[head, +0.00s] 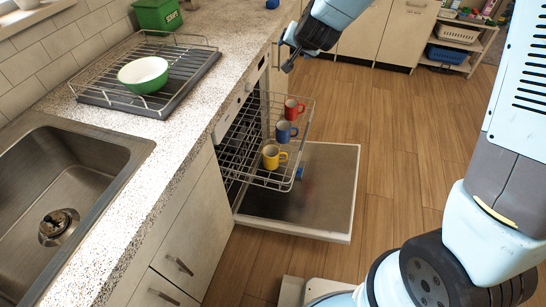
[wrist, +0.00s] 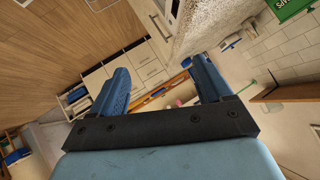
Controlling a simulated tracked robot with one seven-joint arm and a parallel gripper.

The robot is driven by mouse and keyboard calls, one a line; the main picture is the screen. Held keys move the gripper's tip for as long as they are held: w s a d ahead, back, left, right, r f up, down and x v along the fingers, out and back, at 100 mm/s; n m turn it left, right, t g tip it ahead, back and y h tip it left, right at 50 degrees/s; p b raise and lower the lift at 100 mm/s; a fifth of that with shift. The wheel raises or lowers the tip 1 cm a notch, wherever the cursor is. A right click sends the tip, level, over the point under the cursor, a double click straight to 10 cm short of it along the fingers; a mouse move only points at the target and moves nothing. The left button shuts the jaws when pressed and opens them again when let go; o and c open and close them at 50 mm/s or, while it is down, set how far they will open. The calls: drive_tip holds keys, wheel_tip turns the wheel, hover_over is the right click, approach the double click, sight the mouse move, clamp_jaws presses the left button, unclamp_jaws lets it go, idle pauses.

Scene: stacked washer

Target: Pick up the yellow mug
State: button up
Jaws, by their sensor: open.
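The yellow mug (head: 271,157) stands upright on the pulled-out upper rack (head: 250,172) of the open dishwasher in the head view, at the rack's near end. A blue mug (head: 286,132) and a red mug (head: 293,109) stand behind it in a row. My gripper (head: 287,56) is above and beyond the mugs, near the counter edge, apart from them. In the wrist view my gripper (wrist: 165,84) has its two blue fingers spread with nothing held between them. No mug can be made out in the wrist view.
The dishwasher door (head: 318,195) is folded down below the rack. A drying rack (head: 185,87) with a green bowl (head: 143,72) sits on the counter, beyond the sink (head: 90,170). A green box (head: 158,14) stands farther back. The wooden floor right of the door is clear.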

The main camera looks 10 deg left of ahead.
drive_tip(key=a+f+m+t+h, duration=0.1)
drive_tip(key=a+f, duration=0.7)
drive_tip(key=f, duration=0.3)
drive_tip(key=m+t+h, duration=0.1)
drive_tip(key=t+h, duration=0.2)
drive_tip(key=h, duration=0.4)
approach(267, 159)
drive_tip(key=x, duration=0.3)
drive_tip(key=f+x, duration=0.1)
drive_tip(key=x, duration=0.3)
drive_tip(key=shift+a+f, duration=0.1)
drive_tip(key=shift+a, duration=0.05)
drive_tip(key=shift+x, duration=3.05)
drive_tip(key=c, duration=0.9)
drive_tip(key=shift+r, duration=0.25)
